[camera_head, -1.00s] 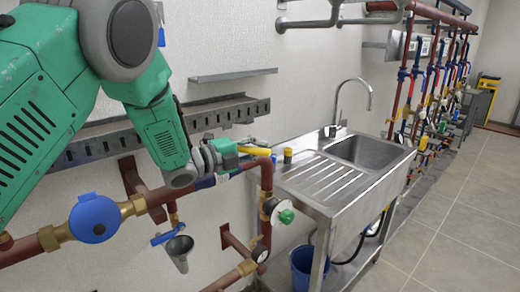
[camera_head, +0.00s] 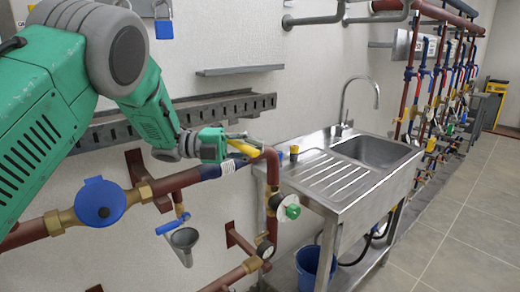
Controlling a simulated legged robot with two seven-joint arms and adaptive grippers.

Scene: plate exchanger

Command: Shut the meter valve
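The round blue meter (camera_head: 99,202) sits on the red-brown pipe at the left, between brass fittings. To its right, a blue section (camera_head: 209,171) shows on the same pipe line, with a yellow lever handle (camera_head: 243,148) above it near the pipe's elbow. My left gripper (camera_head: 232,141) is at the yellow handle, its fingers just above and beside it. Whether the fingers touch or clasp the handle cannot be told, and the valve body is partly hidden. My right gripper is not in view.
A steel sink (camera_head: 376,151) stands right of the pipe elbow, with a blue bucket (camera_head: 308,266) below. A slotted metal rail (camera_head: 225,108) and a shelf (camera_head: 239,70) are on the wall. A blue lever (camera_head: 172,225) and grey funnel (camera_head: 184,238) hang below the pipe. The floor at right is clear.

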